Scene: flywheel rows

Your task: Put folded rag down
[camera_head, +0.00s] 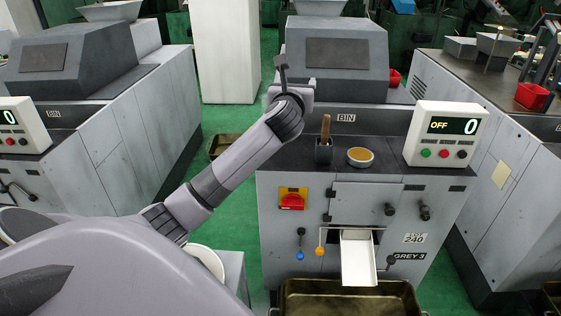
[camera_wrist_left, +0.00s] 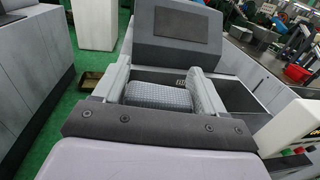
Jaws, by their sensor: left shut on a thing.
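The folded rag (camera_wrist_left: 158,96) is a grey, finely checked flat bundle in the left wrist view. My left gripper (camera_wrist_left: 158,82) is shut on it, with one pale finger on each side. In the head view my left gripper (camera_head: 284,76) is over the far left part of the grey machine top (camera_head: 385,149), in front of its raised dark housing (camera_head: 338,53). The rag cannot be made out clearly there. Whether it touches the surface below is hidden. My right gripper is not in view.
On the machine top stand a dark holder with a wooden handle (camera_head: 325,138), a round dish with yellow contents (camera_head: 360,157) and a control box reading 0 (camera_head: 447,134). A chute (camera_head: 358,258) leads to a bin (camera_head: 350,299). Similar machines stand on both sides.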

